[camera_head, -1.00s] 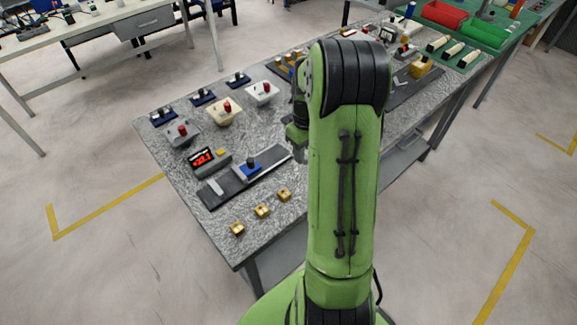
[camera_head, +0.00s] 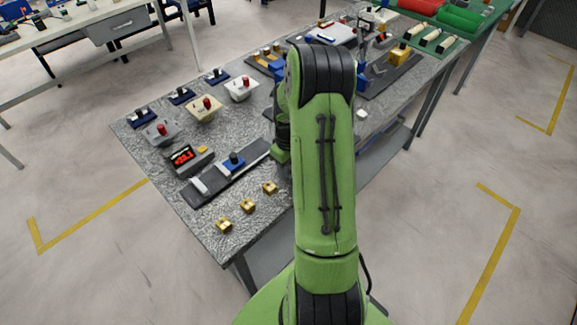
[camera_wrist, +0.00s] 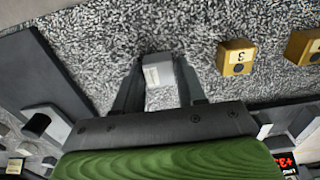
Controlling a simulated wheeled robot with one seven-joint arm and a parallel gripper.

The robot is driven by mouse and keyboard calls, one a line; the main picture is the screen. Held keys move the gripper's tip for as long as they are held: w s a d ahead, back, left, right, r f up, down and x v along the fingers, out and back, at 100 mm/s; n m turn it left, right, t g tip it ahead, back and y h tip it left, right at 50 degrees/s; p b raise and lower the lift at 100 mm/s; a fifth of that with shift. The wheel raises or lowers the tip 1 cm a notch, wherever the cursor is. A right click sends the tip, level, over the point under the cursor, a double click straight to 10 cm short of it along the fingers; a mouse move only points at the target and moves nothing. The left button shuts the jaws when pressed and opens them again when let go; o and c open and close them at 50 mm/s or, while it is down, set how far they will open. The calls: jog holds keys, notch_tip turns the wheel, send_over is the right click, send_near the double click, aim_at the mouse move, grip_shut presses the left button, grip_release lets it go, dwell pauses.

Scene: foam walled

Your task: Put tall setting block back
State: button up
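A grey block with a paler face (camera_wrist: 158,72), which looks like the tall setting block, sits between my fingertips in the wrist view. My gripper (camera_wrist: 159,76) has a finger against each side of it, above the speckled tabletop. In the head view my arm hides most of my gripper and the block is not clear. Brass blocks stand in a row near the table's front edge: one (camera_head: 223,225), a second (camera_head: 248,206) and a third (camera_head: 270,187). The wrist view shows one marked 3 (camera_wrist: 236,57) just right of my gripper.
A dark rail with a blue slider (camera_head: 233,160) lies left of my gripper. Beside it is a red digital display (camera_head: 182,154). Push-button boxes (camera_head: 204,109) stand behind. A small white piece (camera_head: 362,115) lies right of my arm. Some speckled tabletop (camera_head: 222,240) is bare in front.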

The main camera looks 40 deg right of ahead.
jog(key=shift+o, duration=1.4)
notch_tip(320, 180, up, 12)
jog(key=r+p, duration=0.1)
jog(key=p, duration=0.1)
jog(key=s+a+r+t+h, duration=0.1)
jog(key=s+a+r+t, duration=0.15)
jog(key=a+r, duration=0.8)
jog(key=s+a+r+t+y, duration=0.1)
jog(key=s+a+r+t, duration=0.2)
jog(key=s+a, duration=0.9)
jog(key=shift+s+a+r, duration=0.2)
jog(key=shift+s+a, duration=0.1)
jog(key=shift+s, duration=0.55)
